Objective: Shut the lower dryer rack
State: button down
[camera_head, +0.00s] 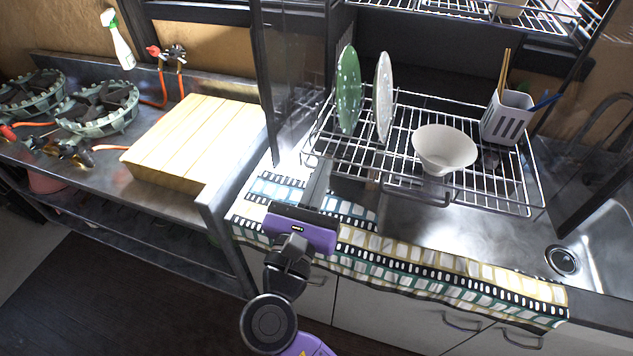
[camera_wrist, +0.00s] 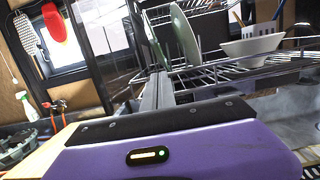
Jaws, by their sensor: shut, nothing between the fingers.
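The lower dryer rack (camera_head: 400,175) is a wire shelf pulled out over the counter, with a dark handle (camera_head: 418,195) at its front. It holds a green plate (camera_head: 348,92) and a white plate (camera_head: 383,100) on edge, a white bowl (camera_head: 444,148) and a grey utensil holder (camera_head: 508,118). My gripper (camera_head: 318,172) is shut and empty at the rack's front left corner. I cannot tell whether it touches the wire. The wrist view shows the fingers (camera_wrist: 157,88) beside the rack (camera_wrist: 225,70), with the bowl (camera_wrist: 252,48) to the right.
An upper rack (camera_head: 480,12) hangs above. Dark glassy door panels (camera_head: 287,75) stand at either side of the racks. A wooden block (camera_head: 200,140) lies to the left. A patterned cloth (camera_head: 400,255) covers the counter's front edge. A sink (camera_head: 590,255) is at right.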

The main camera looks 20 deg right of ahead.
jog(key=shift+d, duration=0.1)
dwell(0.3)
jog(key=f+x, duration=0.1)
jog(key=x, duration=0.6)
jog(key=f+x, duration=0.1)
jog(key=x, duration=0.5)
jog(key=f+x, duration=0.2)
jog(key=x, duration=0.5)
jog(key=shift+w+d+p, duration=0.35)
jog(key=shift+w+d, duration=0.05)
jog(key=shift+w, duration=0.25)
jog(key=shift+s, duration=0.1)
